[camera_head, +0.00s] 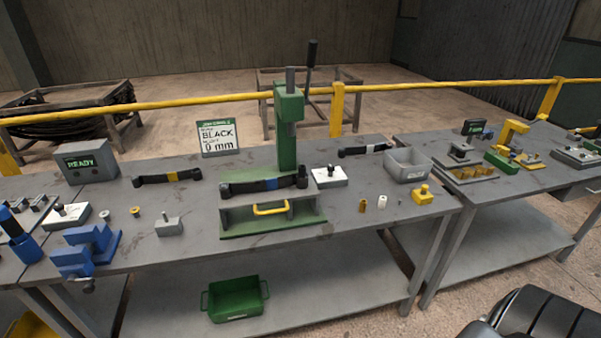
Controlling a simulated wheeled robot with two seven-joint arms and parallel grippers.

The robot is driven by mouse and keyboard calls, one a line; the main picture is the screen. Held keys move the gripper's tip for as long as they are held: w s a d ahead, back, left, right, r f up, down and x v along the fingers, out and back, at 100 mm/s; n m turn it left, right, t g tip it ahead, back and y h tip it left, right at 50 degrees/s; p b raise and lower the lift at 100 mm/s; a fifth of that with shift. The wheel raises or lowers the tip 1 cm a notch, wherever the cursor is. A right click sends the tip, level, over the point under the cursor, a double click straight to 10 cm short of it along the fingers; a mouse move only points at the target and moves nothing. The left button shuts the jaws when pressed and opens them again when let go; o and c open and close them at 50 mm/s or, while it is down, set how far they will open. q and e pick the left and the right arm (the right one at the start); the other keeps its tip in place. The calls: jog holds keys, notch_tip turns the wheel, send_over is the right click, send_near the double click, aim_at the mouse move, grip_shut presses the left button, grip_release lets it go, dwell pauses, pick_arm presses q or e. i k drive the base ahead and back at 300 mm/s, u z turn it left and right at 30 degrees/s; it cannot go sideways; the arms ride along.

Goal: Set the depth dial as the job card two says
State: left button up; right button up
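A job card (217,137) with a green header stands at the back of the middle bench. I read "BLACK" and what looks like "0 mm"; its smaller text, including the card number, is unclear. A white plate with a dark knob (330,176) sits just right of the green press (289,125). A similar white plate with a dark knob (66,216) lies at the bench's left. I cannot tell which is the depth dial, and no dial setting is legible. Neither of my grippers is in view.
A grey box reading "READY" (85,162), a blue vise (86,250), dark leaf springs (167,177) and a grey bin (408,165) stand on the bench. A green crate (236,299) is below. A yellow rail (190,102) runs behind.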

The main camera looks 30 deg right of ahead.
aim_at(331, 168)
jog(key=z, duration=1.25)
